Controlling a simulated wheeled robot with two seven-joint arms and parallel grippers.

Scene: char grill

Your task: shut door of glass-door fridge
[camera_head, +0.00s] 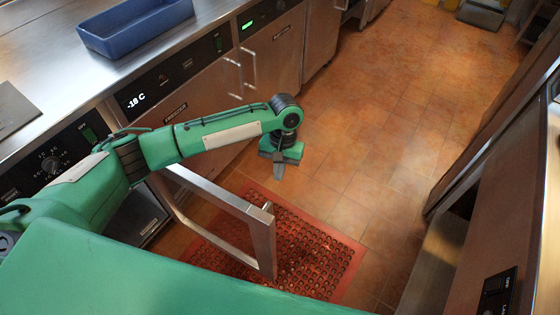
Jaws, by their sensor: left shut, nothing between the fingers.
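The glass-door fridge's door (259,235) stands open, a steel frame swung out from the counter front over the red mat. The fridge body is at the lower left under the counter, mostly hidden by my green arm. My left gripper (279,170) is shut and empty. It points down above the floor, just beyond the outer end of the door frame in the picture; I cannot tell whether it touches the door. My right gripper does not show.
A red perforated mat (335,257) lies under the door. A freezer (215,100) with a -18 C display is beside the fridge. A blue tray (135,30) sits on the steel counter (50,45). Steel units line the right side. The tiled floor (390,110) between is clear.

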